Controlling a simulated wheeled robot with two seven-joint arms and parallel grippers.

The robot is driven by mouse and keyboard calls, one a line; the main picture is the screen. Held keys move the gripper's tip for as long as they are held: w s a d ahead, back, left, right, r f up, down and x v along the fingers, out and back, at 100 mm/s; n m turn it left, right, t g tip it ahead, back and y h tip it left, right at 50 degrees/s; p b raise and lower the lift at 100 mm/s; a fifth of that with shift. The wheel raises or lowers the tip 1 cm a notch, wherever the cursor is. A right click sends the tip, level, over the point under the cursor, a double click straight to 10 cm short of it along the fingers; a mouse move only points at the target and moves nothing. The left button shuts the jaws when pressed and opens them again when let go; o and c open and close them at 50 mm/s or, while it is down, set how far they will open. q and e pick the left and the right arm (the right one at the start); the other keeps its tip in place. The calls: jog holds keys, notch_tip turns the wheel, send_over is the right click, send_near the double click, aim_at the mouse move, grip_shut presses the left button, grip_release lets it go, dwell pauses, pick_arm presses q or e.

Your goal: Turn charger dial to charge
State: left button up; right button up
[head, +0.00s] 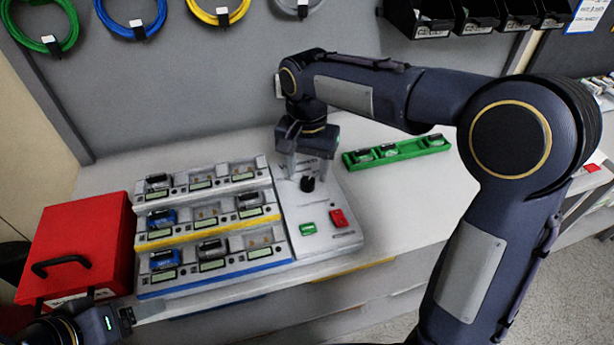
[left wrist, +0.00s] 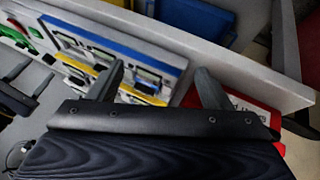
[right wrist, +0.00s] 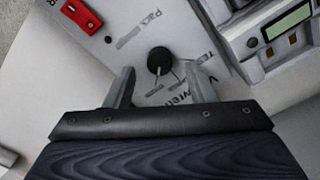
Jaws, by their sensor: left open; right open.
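The black charger dial (head: 307,184) sits on the light grey control panel at the right end of the charger (head: 325,225). It also shows in the right wrist view as a round knob (right wrist: 160,61) with printed labels around it. My right gripper (head: 306,172) is open just above the dial. In the right wrist view its fingers (right wrist: 158,88) stand on either side, with the dial a little beyond the tips and not gripped. My left gripper (left wrist: 162,82) is open and empty. In the head view only part of it (head: 126,316) shows at the lower left, near the red box.
A green button (head: 308,229) and a red switch (head: 338,217) are on the panel. Rows of bays (head: 210,213) with devices lie to the left. A red box (head: 75,245) stands far left, a green tray (head: 397,152) to the right. Table between panel and tray is clear.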

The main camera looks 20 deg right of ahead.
aim_at(307, 183)
jog(key=shift+f, duration=1.5)
jog(key=c, duration=1)
jog(key=shift+o, duration=0.2)
jog(key=n+p, duration=0.1)
jog(key=n, duration=0.3)
jog(key=shift+r+p, duration=0.15)
jog(key=shift+p, duration=0.15)
jog(key=shift+d+n+p, duration=0.1)
jog(key=shift+n+p, duration=0.45)
jog(key=shift+n, duration=1.85)
